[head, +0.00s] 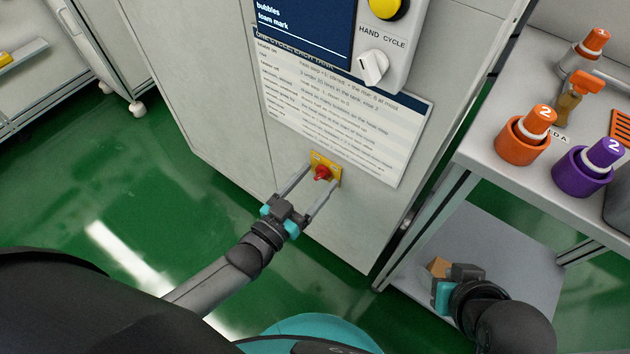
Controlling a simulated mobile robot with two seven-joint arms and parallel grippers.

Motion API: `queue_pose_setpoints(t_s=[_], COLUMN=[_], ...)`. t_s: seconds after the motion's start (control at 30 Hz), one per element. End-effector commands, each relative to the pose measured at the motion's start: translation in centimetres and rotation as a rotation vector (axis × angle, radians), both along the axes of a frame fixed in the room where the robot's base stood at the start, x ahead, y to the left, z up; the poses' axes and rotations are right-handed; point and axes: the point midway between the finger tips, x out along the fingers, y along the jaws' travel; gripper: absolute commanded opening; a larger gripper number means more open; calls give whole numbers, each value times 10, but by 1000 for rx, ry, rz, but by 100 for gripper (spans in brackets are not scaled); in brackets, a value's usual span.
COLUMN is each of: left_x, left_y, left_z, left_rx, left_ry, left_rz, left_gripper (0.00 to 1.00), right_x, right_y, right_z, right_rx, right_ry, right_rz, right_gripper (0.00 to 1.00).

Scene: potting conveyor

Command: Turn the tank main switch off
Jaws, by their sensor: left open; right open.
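The tank main switch is a red knob (322,173) on a yellow plate (333,169), low on the front of the grey cabinet (225,90). My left gripper (322,187) is open, with one finger on each side of the knob in the picture. I cannot tell whether the fingers touch it. The exact angle of the knob is too small to read. My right gripper (440,280) is low at the right, by the lower shelf; its fingers are mostly hidden.
Above the switch are an instruction sheet (345,115), a white hand cycle knob (373,68), a yellow button (386,6) and a dark screen (305,25). At right, a bench (490,150) holds an orange bottle (523,138) and a purple bottle (585,170). Green floor (130,190) lies open at left.

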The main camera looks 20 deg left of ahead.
Motion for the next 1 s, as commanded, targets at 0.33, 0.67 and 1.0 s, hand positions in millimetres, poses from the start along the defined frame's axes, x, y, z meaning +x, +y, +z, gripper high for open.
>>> queue_pose_setpoints(t_s=[0.33, 0.67, 1.0], left_x=[2, 2, 2], left_y=[-1, -1, -1], left_z=[0, 0, 0], left_rx=[0, 0, 0], left_ry=[0, 0, 1], left_rz=[0, 0, 0], left_gripper=[73, 36, 0], right_x=[2, 1, 2], right_y=[2, 2, 1], right_z=[0, 0, 0], right_rx=[5, 4, 4], right_ry=[-11, -11, -11], right_rz=[3, 3, 3], right_gripper=[50, 50, 50])
